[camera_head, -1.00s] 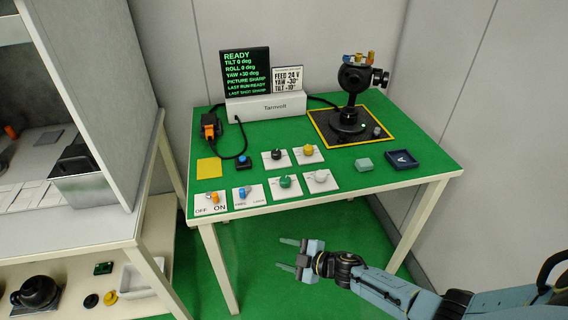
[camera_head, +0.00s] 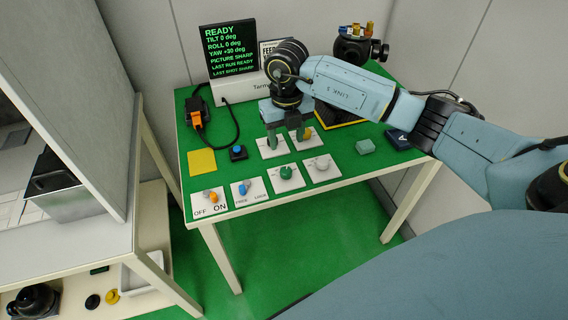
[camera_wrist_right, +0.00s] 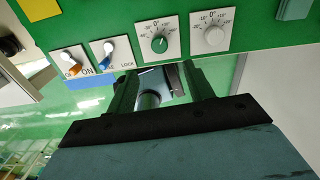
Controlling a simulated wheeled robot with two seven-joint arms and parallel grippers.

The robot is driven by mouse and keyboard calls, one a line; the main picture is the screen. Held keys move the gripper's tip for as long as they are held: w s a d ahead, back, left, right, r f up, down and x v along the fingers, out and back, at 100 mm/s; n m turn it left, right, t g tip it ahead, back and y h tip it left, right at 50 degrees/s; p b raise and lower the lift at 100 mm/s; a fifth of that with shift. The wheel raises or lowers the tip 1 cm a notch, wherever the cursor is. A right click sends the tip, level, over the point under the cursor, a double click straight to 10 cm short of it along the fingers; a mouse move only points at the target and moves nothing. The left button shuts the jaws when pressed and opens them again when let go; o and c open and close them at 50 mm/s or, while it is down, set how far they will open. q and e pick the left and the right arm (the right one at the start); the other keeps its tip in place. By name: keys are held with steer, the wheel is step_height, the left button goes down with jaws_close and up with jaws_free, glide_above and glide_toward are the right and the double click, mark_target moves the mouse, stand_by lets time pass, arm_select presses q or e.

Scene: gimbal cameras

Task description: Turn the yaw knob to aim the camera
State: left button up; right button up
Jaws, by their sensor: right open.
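The display (camera_head: 232,50) reads tilt 0, roll 0, yaw +30 deg. The camera on its gimbal (camera_head: 360,46) stands at the back right, partly hidden by my right arm. The green knob (camera_head: 286,173) and white knob (camera_head: 321,163) sit on white dial plates; the green knob (camera_wrist_right: 159,44) and white knob (camera_wrist_right: 214,37) also show in the right wrist view. The yellow knob (camera_head: 307,134) is partly covered by my right gripper (camera_head: 286,136), which is open above the back row of dials. The black knob is hidden there. Which knob is yaw is unreadable. My left gripper is out of view.
An OFF/ON switch (camera_head: 210,195) and a blue-handled lock switch (camera_head: 243,187) stand front left. A cabled orange-black device (camera_head: 197,113) sits at left.

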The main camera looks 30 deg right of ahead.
mark_target(286, 170)
step_height(286, 170, down, 12)
steer(key=shift+r+b, duration=0.2)
steer(key=shift+b, duration=0.3)
steer(key=shift+c, duration=0.2)
steer(key=c, duration=0.9)
